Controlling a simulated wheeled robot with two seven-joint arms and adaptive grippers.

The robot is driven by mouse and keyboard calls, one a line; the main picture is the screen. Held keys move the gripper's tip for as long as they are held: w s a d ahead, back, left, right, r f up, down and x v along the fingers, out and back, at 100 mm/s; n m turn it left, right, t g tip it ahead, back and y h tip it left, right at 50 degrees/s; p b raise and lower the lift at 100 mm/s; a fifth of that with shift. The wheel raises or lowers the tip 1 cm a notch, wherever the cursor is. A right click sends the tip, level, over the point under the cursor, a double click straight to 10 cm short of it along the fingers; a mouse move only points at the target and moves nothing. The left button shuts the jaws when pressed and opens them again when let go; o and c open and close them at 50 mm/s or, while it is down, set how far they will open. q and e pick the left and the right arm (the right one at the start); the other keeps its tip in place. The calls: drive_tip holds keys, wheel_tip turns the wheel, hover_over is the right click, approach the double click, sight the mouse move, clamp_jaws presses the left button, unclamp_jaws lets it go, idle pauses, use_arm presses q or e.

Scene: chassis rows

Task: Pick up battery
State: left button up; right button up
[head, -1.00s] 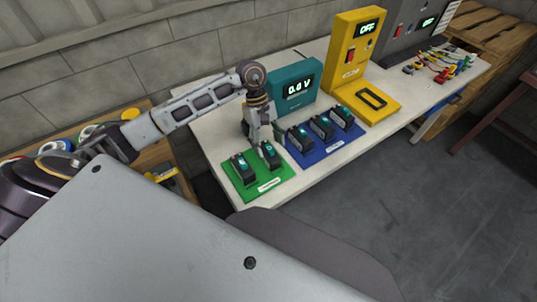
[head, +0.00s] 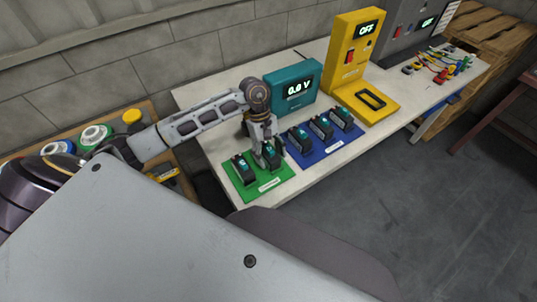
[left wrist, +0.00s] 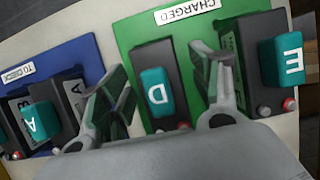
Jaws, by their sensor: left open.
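My left gripper (head: 266,152) is open and points down over the green mat (head: 262,189), which is labelled CHARGED. In the left wrist view its fingers (left wrist: 160,72) stand on either side of a dark battery with a teal block lettered D (left wrist: 157,92), without being shut on it. In the head view this battery (head: 273,157) is partly hidden by the gripper. A second battery, lettered E (head: 243,171), stands beside it on the mat, outside the fingers. Several more batteries (head: 321,128) stand on the blue mat (head: 318,152) to the right. My right gripper is not seen.
Behind the mats stands a teal meter (head: 293,87) reading 0.0 V. A yellow device (head: 357,45) reading OFF is to its right. Coloured leads (head: 442,62) lie farther right.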

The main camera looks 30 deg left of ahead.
use_arm(q)
drive_tip(key=shift+s+d+f, duration=0.15)
drive_tip(key=shift+d+f, duration=0.05)
drive_tip(key=shift+f, duration=0.4)
drive_tip(key=shift+c, duration=0.2)
clamp_jaws()
